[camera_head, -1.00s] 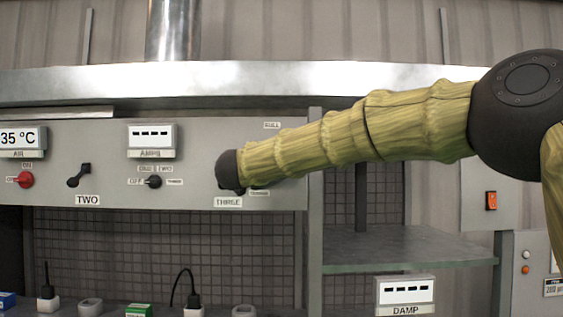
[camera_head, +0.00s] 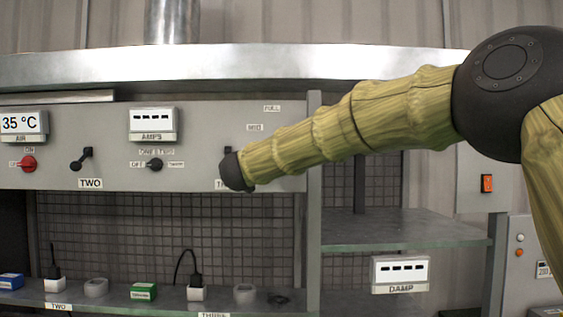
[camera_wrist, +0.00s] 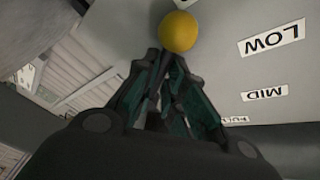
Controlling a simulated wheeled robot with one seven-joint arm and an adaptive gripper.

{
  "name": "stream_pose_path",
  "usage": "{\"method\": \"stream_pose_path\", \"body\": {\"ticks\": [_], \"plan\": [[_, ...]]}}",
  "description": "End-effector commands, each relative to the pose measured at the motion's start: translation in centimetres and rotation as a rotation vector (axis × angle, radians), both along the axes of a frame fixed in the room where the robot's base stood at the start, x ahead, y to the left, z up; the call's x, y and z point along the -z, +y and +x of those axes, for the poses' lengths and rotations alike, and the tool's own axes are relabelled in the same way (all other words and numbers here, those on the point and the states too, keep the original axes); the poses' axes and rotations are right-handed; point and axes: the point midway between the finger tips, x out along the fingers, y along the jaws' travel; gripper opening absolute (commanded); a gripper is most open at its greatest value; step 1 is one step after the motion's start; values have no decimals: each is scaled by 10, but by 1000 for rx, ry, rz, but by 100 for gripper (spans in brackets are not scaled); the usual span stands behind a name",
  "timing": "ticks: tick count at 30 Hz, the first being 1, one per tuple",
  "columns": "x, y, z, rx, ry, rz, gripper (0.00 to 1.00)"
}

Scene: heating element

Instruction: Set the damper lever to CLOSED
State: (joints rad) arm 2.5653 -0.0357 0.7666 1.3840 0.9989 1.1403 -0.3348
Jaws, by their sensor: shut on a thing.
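The damper lever's yellow ball knob (camera_wrist: 179,32) shows in the wrist view at the tips of my gripper (camera_wrist: 168,62). My fingers are closed together right at the knob, on the lever; the lever's shaft is hidden behind them. The LOW label (camera_wrist: 271,38) and MID label (camera_wrist: 264,94) are on the panel to the right of the knob, with a FULL label (camera_wrist: 235,120) beyond. In the head view, the FULL (camera_head: 272,108) and MID (camera_head: 255,127) labels show above my arm. My arm hides the lever and gripper there. No CLOSED label is visible.
The grey panel holds a red knob (camera_head: 27,164), a black switch (camera_head: 82,159) over TWO and a selector knob (camera_head: 154,165). A shelf (camera_head: 400,228) is below my arm at right, above the DAMP display (camera_head: 400,270). A metal hood edge (camera_head: 250,64) runs above.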

Motion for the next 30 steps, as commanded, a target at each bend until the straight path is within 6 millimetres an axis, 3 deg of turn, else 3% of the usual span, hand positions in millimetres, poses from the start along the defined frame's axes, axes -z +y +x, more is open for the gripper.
{"method": "stream_pose_path", "body": {"ticks": [1, 2, 5, 17, 23, 30], "plan": [[-3, -2, 1, 3, -3, 0, 0], [-3, -2, 1, 3, -3, 0, 16], [-2, -2, 1, 3, -3, 0, 34], [-1, 0, -4, 1, -1, 0, 34], [1, 8, -28, -1, 0, -1, 34], [4, 22, -70, 0, -2, -2, 34]]}}
